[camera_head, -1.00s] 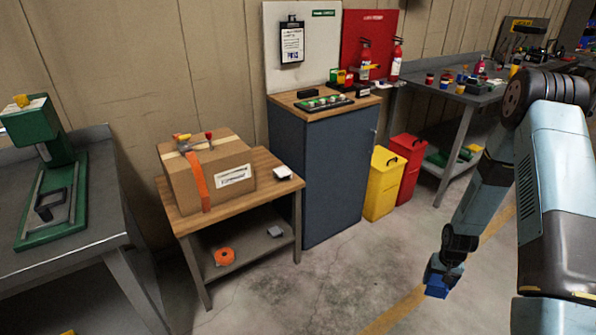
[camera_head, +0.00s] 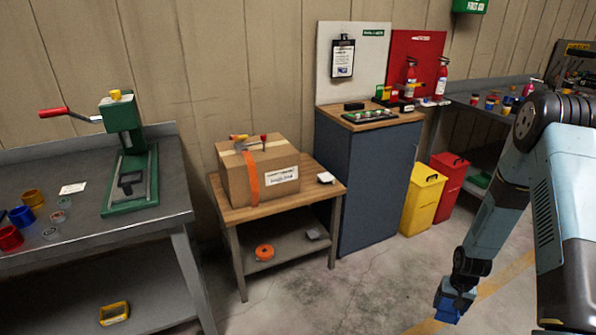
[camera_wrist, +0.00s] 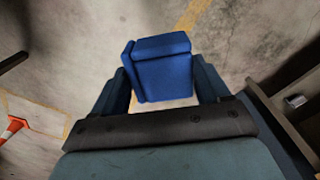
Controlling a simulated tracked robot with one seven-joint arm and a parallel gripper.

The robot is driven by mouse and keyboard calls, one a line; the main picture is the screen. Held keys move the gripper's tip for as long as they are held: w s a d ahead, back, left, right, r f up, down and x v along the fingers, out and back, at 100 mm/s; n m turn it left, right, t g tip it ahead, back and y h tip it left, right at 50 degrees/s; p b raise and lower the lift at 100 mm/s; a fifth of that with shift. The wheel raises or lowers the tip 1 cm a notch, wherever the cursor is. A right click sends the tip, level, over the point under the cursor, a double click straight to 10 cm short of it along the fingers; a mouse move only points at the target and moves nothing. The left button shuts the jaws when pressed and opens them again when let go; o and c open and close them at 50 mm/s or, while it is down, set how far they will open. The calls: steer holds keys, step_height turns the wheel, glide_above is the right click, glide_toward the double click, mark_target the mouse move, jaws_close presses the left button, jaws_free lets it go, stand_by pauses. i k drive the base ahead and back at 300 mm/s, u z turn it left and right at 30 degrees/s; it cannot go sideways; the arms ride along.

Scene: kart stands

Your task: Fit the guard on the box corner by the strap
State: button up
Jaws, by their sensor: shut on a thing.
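A cardboard box (camera_head: 231,180) with an orange strap (camera_head: 249,176) around it sits on a small wood-topped table (camera_head: 230,214). A tool with a red handle lies on top of the box by the strap. My gripper (camera_head: 453,303) is at the lower right, well away from the box and low over the floor. It is shut on a blue guard (camera_wrist: 163,68), which shows between the two fingers in the wrist view. The guard looks like a block with a raised lip along its left side.
A grey bench with a green press (camera_head: 124,135) stands at left. A blue-grey cabinet (camera_head: 370,180), a yellow bin (camera_head: 422,200) and a red bin (camera_head: 449,177) stand right of the table. Open floor lies in front. An orange cone (camera_wrist: 14,127) shows in the wrist view.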

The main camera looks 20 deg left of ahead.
mark_target(232, 170)
steer(key=z, duration=1.8)
steer(key=i, duration=0.15)
steer(key=u, duration=2.8)
